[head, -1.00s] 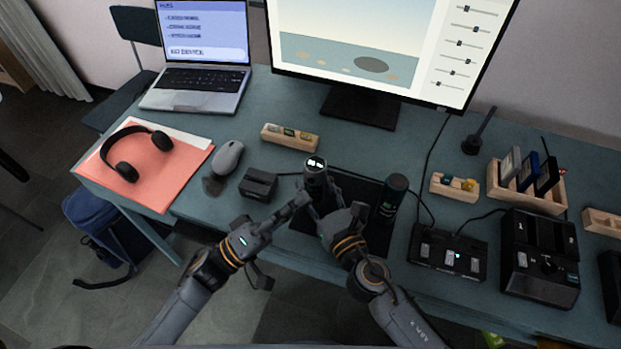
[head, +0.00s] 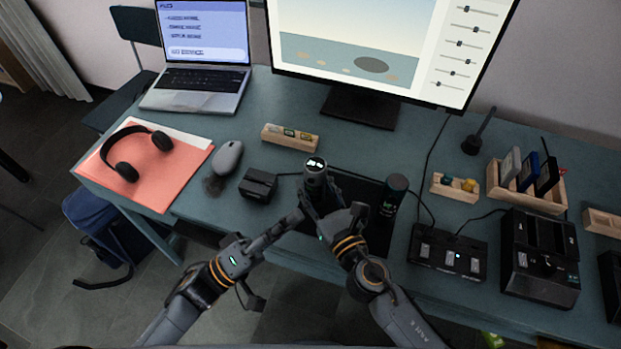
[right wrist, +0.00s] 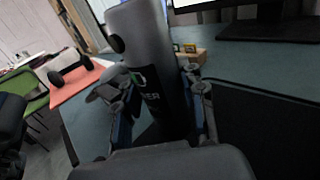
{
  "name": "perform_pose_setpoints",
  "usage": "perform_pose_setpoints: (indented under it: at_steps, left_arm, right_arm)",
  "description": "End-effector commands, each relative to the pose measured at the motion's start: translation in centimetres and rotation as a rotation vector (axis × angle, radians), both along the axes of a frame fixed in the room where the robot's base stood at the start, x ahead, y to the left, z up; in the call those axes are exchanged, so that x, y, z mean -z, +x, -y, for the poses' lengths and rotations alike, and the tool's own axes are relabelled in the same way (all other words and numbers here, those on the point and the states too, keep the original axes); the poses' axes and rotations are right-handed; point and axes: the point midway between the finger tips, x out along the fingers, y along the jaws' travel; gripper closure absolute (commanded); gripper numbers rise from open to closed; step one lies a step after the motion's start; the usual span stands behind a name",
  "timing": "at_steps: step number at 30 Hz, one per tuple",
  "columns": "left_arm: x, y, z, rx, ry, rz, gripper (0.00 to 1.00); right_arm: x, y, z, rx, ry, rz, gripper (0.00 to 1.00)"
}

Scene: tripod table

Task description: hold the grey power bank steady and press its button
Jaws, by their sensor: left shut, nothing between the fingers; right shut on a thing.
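The grey power bank (head: 315,172) stands upright as a cylinder near the desk's front edge, with a lit display on its top. In the right wrist view the power bank (right wrist: 150,45) looms large, with a dark round spot, apparently the button (right wrist: 116,44), on its upper left side. My right gripper (head: 326,203) is shut around its lower part; its fingers flank it in the wrist view. My left gripper (head: 297,216) is shut and empty, its tip just left of and nearer than the power bank; a small gap seems to separate them.
A dark cylinder (head: 391,197) stands right of the power bank on the black mat (head: 365,190). A small black box (head: 258,185) and a mouse (head: 228,157) lie to the left. A wooden holder (head: 290,137) is behind. A charger (head: 447,254) is at right.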

Motion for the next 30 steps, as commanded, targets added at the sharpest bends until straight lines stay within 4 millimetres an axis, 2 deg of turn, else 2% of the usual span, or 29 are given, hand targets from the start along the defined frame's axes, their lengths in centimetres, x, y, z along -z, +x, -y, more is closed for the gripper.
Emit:
perform_pose_setpoints:
  at_steps: [2,3,7,19,26,30]
  left_arm:
    - [0.0,0.0,0.0,0.0,0.0,0.0,1.0]
    - [0.0,0.0,0.0,0.0,0.0,0.0,1.0]
    - [0.0,0.0,0.0,0.0,0.0,0.0,1.0]
    - [0.0,0.0,0.0,0.0,0.0,0.0,1.0]
    - [0.0,0.0,0.0,0.0,0.0,0.0,1.0]
    - [0.0,0.0,0.0,0.0,0.0,0.0,1.0]
  right_arm:
    - [0.0,0.0,0.0,-0.001,0.0,-0.001,1.0]
    - [0.0,0.0,0.0,-0.001,0.0,-0.001,0.58]
    - [0.0,0.0,0.0,-0.001,0.0,-0.001,0.33]
    - [0.1,-0.5,0.2,0.0,-0.001,-0.002,0.33]
    - [0.2,-3.5,1.7,0.001,-0.002,-0.004,0.33]
    - [0.2,-6.0,2.9,-0.004,-0.008,-0.003,0.33]
